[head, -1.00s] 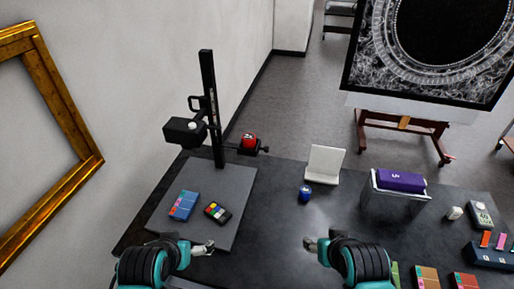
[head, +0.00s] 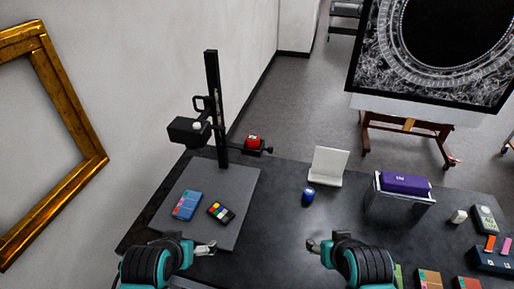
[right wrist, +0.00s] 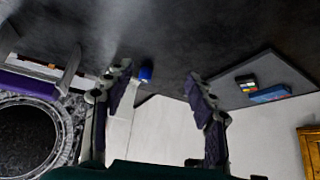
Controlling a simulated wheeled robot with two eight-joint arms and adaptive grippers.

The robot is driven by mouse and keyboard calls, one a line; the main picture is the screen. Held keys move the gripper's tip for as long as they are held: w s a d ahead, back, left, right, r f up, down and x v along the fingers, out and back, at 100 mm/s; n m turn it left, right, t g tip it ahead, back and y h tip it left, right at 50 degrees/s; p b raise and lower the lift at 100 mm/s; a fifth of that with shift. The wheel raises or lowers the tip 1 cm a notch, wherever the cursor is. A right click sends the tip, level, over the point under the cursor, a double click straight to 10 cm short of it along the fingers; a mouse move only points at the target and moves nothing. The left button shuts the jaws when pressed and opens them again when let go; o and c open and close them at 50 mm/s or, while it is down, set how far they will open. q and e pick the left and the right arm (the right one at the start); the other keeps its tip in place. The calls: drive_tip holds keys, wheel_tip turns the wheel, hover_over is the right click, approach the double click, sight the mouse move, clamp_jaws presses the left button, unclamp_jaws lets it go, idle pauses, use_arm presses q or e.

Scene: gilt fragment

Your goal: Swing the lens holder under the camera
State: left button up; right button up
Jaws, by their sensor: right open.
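A copy stand with a black column (head: 215,105) rises from a grey baseboard (head: 232,215) at the left of the table. A black camera (head: 188,131) is mounted on the column's left side. A short arm on the right side of the column carries a red part (head: 253,141), apparently the lens holder, out to the side and not under the camera. My left gripper (head: 206,248) is in front of the baseboard, apart from the stand; its jaw opening is unclear. My right gripper (head: 314,246) is open and empty over the table's front; its spread fingers show in the right wrist view (right wrist: 163,100).
A blue box (head: 186,205) and a colour card (head: 221,213) lie on the baseboard. A blue jar (head: 308,196), a white stand (head: 328,166) and a purple box (head: 405,183) on a rack stand to the right. The table middle is clear.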

drive_tip(key=c, duration=0.4)
drive_tip(key=m+t+y+b, duration=0.2)
drive_tip(key=m+t+y, duration=0.35)
drive_tip(key=y, duration=0.85)
approach(271, 150)
drive_tip(key=w+a+m+g, duration=0.1)
drive_tip(key=w+m+g, duration=0.1)
drive_tip(key=w, duration=0.1)
drive_tip(key=b+x, duration=0.1)
drive_tip(key=x, duration=0.6)
drive_tip(key=shift+a+r+b, duration=0.15)
drive_tip(key=shift+a+b, duration=0.25)
clamp_jaws()
